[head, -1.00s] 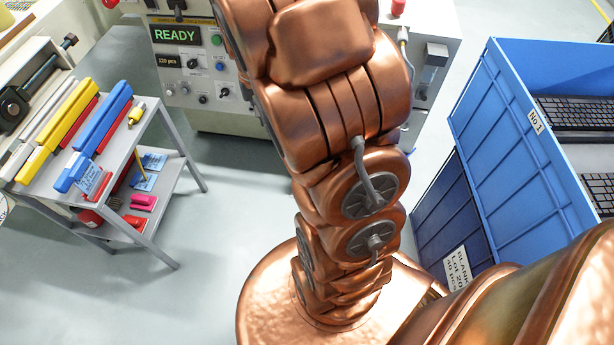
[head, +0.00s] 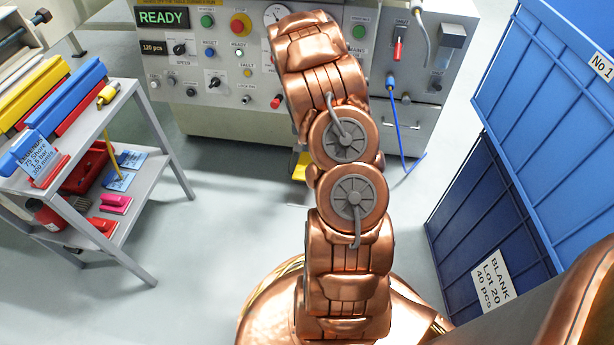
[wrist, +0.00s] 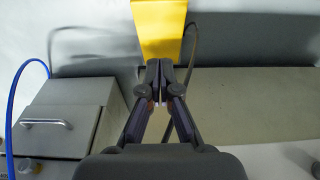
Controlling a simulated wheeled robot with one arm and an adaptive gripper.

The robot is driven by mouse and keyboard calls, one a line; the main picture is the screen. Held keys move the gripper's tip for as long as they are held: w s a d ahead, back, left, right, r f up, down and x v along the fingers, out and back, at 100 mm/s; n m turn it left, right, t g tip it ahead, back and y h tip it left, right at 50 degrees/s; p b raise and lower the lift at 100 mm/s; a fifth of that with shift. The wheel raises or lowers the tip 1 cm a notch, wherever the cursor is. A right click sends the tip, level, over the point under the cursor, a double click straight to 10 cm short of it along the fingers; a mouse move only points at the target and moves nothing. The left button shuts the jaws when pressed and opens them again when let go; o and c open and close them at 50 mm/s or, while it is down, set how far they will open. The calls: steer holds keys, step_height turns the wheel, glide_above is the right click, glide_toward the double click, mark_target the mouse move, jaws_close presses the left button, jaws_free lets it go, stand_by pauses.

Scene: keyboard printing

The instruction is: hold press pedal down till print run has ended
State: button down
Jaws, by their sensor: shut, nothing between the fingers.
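The yellow press pedal (head: 300,166) is on the floor at the foot of the grey machine, partly hidden behind my arm in the head view. In the wrist view the yellow pedal (wrist: 160,28) is at the top centre, just beyond the fingertips. My gripper (wrist: 160,66) is shut and empty, its tips lined up with the pedal's near edge; I cannot tell whether they touch. My arm hides the gripper in the head view. The machine's display (head: 163,18) reads READY in green, with a 120 pcs label below it.
A grey trolley (head: 150,180) with squeegees and tools stands on the left. Blue crates (head: 545,130) stand on the right, one labelled BLANK. A blue hose (head: 397,130) hangs down the machine front. In the wrist view a grey handled box (wrist: 65,125) sits left of my gripper.

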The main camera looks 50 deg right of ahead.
steer(key=shift+d+f, duration=0.15)
steer(key=shift+f, duration=0.1)
steer(key=f+b, duration=0.1)
steer(key=f, duration=0.2)
steer(key=f+b, duration=0.2)
steer(key=f, duration=0.2)
steer(key=d+f+b, duration=0.1)
steer(key=f, duration=0.2)
steer(key=shift+w+f, duration=0.4)
steer(key=shift+s+a+f+b, duration=0.15)
steer(key=shift+a+f+b, duration=0.05)
steer(key=shift+f+b, duration=0.25)
steer(key=shift+s+a+f+b, duration=0.15)
steer(key=shift+f+b, duration=0.15)
steer(key=shift+f, duration=0.25)
steer(key=shift+s+a+f, duration=0.1)
steer(key=shift+a+f, duration=0.1)
steer(key=shift+f, duration=0.3)
